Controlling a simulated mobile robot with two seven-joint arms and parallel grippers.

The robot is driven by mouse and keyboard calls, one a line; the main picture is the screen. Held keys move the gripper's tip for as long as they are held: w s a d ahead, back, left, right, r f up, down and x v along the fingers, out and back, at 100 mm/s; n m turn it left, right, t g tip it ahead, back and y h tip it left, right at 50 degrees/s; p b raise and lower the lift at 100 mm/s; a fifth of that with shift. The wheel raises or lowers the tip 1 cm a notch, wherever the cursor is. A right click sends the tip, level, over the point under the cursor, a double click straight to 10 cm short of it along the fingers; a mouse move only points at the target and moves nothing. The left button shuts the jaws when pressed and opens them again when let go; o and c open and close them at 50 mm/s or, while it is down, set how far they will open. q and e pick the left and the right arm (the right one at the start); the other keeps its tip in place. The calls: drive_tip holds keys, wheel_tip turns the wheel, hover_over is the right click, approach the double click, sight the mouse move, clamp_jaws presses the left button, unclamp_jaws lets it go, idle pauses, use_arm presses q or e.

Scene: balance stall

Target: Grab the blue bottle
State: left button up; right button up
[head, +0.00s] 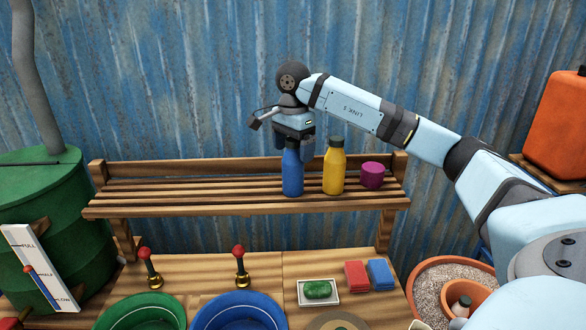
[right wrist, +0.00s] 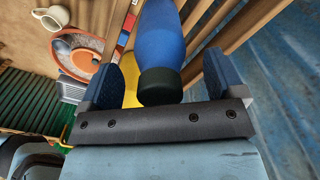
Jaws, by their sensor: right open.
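The blue bottle (head: 292,174) stands upright on the slatted wooden shelf (head: 130,181), left of the yellow bottle (head: 334,171). My right gripper (head: 293,143) reaches down over it from above, at the height of its cap and shoulder. In the right wrist view the blue bottle (right wrist: 158,38) and its dark cap (right wrist: 160,88) lie between the two spread fingers of the right gripper (right wrist: 160,65). The fingers are open, with a gap visible on the right side. Whether the left finger touches the bottle is unclear. My left gripper is out of view.
The yellow bottle stands close to the right, then a purple cylinder (head: 372,175). A corrugated wall (head: 200,80) is right behind the shelf. Below, the counter holds two red-knobbed levers, green and blue bowls (head: 238,312), a soap tray and sponges. The shelf's left part is clear.

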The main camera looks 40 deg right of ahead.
drive_tip(key=shift+f, duration=0.85)
drive_tip(key=c, duration=1.5)
drive_tip(key=shift+r, duration=0.1)
